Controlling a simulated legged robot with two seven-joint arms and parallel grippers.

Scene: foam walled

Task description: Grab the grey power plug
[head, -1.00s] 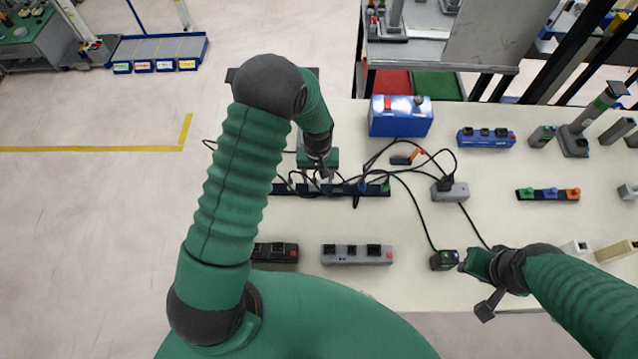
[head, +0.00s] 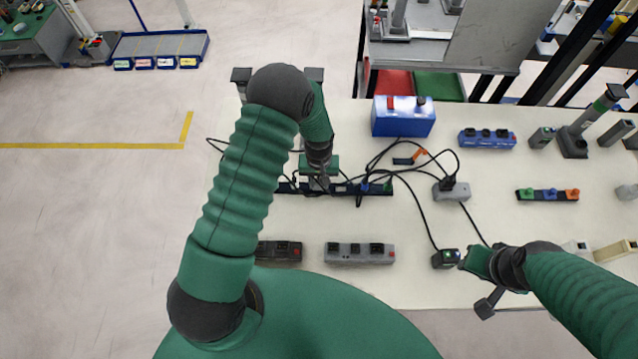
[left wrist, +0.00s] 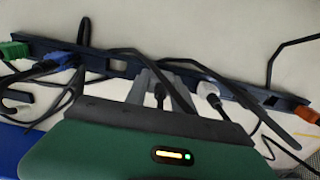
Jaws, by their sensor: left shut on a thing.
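A dark blue power strip (head: 345,188) lies on the pale table with several plugs and black cables in it. My left gripper (head: 320,183) is over its left half, pointing down. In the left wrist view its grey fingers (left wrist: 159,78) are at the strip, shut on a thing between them. That thing is mostly hidden; only a dark part with a cable shows, and I take it for the grey power plug. A whitish plug (left wrist: 208,91) is just right of the fingers. Blue (left wrist: 65,54) and green (left wrist: 14,50) plugs are at the left. My right gripper (head: 476,264) is low on the right; its jaws are unclear.
A grey socket strip (head: 360,253) and a dark one (head: 279,251) lie nearer. A blue box (head: 402,116) stands behind. A grey socket (head: 452,191) and a black box (head: 445,259) are at the right, with loose cables between.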

